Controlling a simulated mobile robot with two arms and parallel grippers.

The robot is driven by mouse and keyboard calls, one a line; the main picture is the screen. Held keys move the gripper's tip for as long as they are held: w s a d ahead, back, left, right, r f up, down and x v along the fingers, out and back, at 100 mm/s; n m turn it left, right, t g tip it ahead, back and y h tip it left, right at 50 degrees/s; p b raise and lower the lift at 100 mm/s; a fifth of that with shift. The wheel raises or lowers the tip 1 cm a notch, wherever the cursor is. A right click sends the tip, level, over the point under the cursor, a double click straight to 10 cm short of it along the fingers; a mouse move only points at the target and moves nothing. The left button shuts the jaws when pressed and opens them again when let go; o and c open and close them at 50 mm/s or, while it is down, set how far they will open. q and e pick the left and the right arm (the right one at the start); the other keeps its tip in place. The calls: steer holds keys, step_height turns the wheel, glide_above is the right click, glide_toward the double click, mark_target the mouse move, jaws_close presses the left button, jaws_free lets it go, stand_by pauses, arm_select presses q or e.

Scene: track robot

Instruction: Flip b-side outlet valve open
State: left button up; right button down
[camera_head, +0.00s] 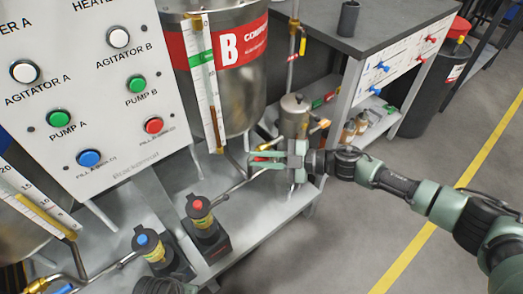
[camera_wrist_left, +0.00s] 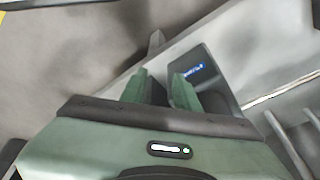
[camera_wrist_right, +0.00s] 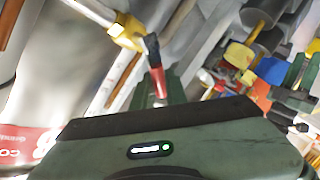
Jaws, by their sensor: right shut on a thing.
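In the right wrist view, a red valve handle (camera_wrist_right: 157,80) with a dark upper part reaches down from a brass valve body (camera_wrist_right: 126,32). My right gripper (camera_wrist_right: 163,90) is shut on this handle. In the head view, my right gripper (camera_head: 257,161) is at the pipework under the B tank (camera_head: 238,100), with a bit of red handle (camera_head: 262,158) between its green fingers. The fingers hide most of the valve there. In the left wrist view, my left gripper (camera_wrist_left: 160,90) has its fingers apart and nothing visible between them. It is above a dark pump base (camera_wrist_left: 203,75).
A silver canister (camera_head: 294,115) stands just beside the right gripper. Two pumps, one red-topped (camera_head: 203,220) and one blue-topped (camera_head: 149,250), stand on the grey skid. A control panel (camera_head: 100,100) is at the left. The floor (camera_head: 345,235) at the right is clear.

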arm_select(q)
steer(key=shift+s+f, duration=0.2)
steer(key=shift+f, duration=0.65)
steer(key=shift+s+f, duration=0.15)
steer(key=shift+f, duration=0.65)
arm_select(e)
steer(key=shift+f, duration=0.15)
steer(key=c, duration=1.4)
jaws_free()
steer(key=shift+c, duration=0.2)
arm_select(q)
steer(key=shift+p, duration=0.3)
arm_select(e)
steer(key=shift+d, duration=0.1)
